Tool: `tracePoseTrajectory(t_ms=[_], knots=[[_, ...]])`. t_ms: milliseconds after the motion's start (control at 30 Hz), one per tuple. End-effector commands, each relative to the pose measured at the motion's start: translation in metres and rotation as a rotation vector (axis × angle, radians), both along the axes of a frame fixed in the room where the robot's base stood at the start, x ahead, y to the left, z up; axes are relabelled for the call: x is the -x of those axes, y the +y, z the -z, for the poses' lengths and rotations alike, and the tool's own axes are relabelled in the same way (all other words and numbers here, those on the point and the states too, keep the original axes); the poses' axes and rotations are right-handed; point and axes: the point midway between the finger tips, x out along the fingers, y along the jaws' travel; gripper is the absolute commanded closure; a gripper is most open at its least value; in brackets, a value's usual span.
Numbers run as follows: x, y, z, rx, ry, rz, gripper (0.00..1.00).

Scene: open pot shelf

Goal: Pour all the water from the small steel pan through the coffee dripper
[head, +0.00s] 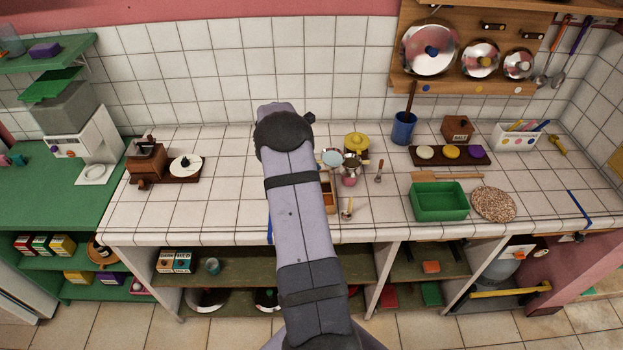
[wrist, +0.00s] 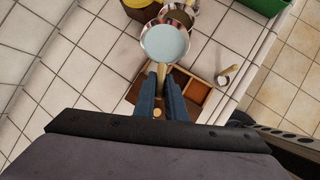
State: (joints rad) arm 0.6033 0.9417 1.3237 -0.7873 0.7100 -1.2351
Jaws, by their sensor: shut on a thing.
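My gripper (wrist: 163,76) is shut on the handle of the small steel pan (wrist: 165,44). The pan holds pale blue water and looks about level. It also shows in the head view just right of my arm (head: 333,158). The coffee dripper (head: 351,162) sits on top of a vessel with pinkish contents (head: 349,181), right beside the pan. In the wrist view the dripper (wrist: 179,14) is partly covered by the pan's far rim. My arm hides the gripper in the head view.
A wooden box with compartments (wrist: 194,100) lies beneath my gripper. A yellow-lidded pot (head: 357,143) stands behind the dripper. A small brush or scoop (head: 348,209) and a spoon (head: 379,172) lie nearby. A green tray (head: 438,201) stands to the right. The counter at left front is clear.

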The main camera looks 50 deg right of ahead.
Motion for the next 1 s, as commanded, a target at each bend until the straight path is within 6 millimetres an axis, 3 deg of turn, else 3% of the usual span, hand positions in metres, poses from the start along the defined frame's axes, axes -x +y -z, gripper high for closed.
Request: tracePoseTrajectory(t_ms=[200,400,1000], knots=[[-0.004,-0.033,-0.009,0.003,-0.021,-0.251,1.0],[0.004,-0.049,-0.008,0.005,-0.033,-0.355,1.0],[0.008,-0.056,-0.007,0.005,-0.038,-0.397,1.0]])
